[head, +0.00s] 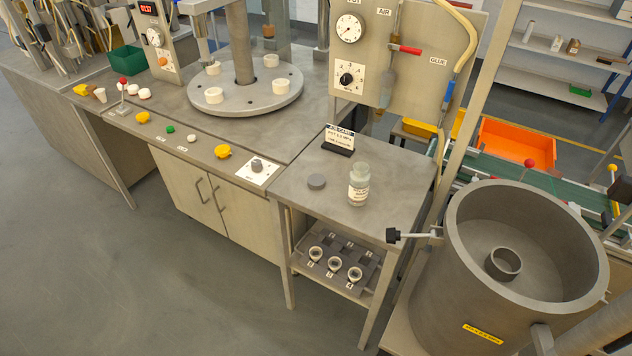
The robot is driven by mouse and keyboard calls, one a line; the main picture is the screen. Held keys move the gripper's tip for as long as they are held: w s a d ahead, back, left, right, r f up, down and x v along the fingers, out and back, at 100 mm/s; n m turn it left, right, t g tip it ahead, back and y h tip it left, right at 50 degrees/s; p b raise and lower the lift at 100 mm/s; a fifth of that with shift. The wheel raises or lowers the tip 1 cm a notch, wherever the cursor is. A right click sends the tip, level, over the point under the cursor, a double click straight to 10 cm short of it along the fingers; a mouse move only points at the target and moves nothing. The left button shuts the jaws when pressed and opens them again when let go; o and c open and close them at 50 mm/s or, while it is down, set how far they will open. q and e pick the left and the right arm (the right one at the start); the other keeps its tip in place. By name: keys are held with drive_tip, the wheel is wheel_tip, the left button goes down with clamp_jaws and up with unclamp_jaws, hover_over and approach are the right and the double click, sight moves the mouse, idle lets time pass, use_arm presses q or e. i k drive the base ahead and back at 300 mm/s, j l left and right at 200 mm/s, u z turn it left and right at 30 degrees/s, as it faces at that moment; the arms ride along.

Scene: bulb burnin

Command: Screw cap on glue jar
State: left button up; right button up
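The glue jar (358,187) stands upright on the grey side table (390,170). It is a small translucent jar with a white printed label, and its top appears uncapped. Neither of my grippers is in the head view.
A panel with gauges (350,75) and hanging tools rises at the back. A large grey drum (450,270) with a handle (393,235) stands right of the table. The table's front area is clear.

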sight(359, 178)
drive_tip(key=z, duration=0.85)
drive_tip(key=j+z, duration=1.15)
drive_tip(key=k+j+z, duration=0.15)
drive_tip(key=j+z, duration=0.25)
drive_tip(key=k+j, duration=0.2)
drive_tip(key=j, duration=0.25)
drive_tip(key=k+j+z, duration=0.15)
drive_tip(key=j, duration=0.3)
drive_tip(key=k+j, duration=0.25)
drive_tip(key=j, duration=0.2)
drive_tip(key=k+j+z, duration=0.1)
drive_tip(key=j, duration=0.3)
drive_tip(key=k+j+z, duration=0.1)
drive_tip(key=k+j, duration=0.25)
